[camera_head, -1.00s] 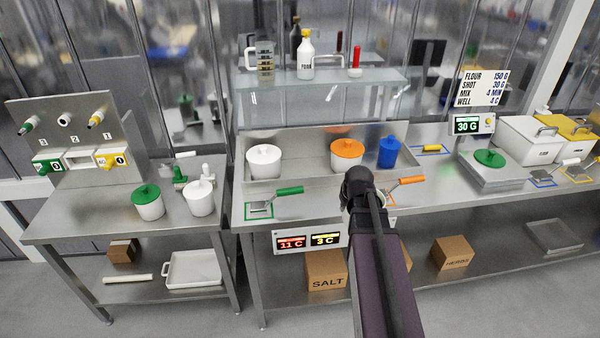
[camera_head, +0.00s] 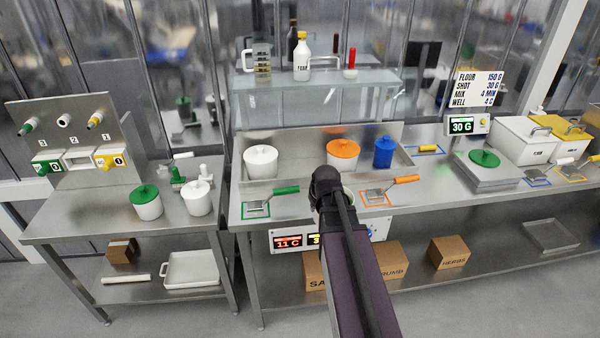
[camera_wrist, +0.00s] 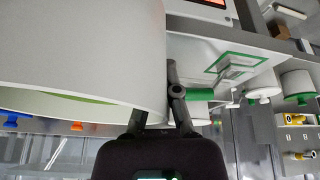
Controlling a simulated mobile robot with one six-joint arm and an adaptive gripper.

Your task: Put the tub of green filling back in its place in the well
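The tub of green filling (camera_wrist: 90,50) fills the upper left of the wrist view, large and white, with a thin strip of green inside its mouth. My gripper (camera_wrist: 158,105) is at its edge and looks shut on its wall, one finger each side. The metal well (camera_head: 300,158) stands at the back of the middle table. It holds a white-lidded tub (camera_head: 261,163) at left, an orange-lidded tub (camera_head: 342,155) and a blue tub (camera_head: 384,152) at right. A bare gap lies between the white and orange lids.
A green-handled scoop (camera_head: 285,190) lies on a green-framed spot before the well, an orange-handled one (camera_head: 405,180) to its right. A glass shelf (camera_head: 320,84) with bottles stands behind the well. A green-lidded tub (camera_head: 145,202) is on the left table.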

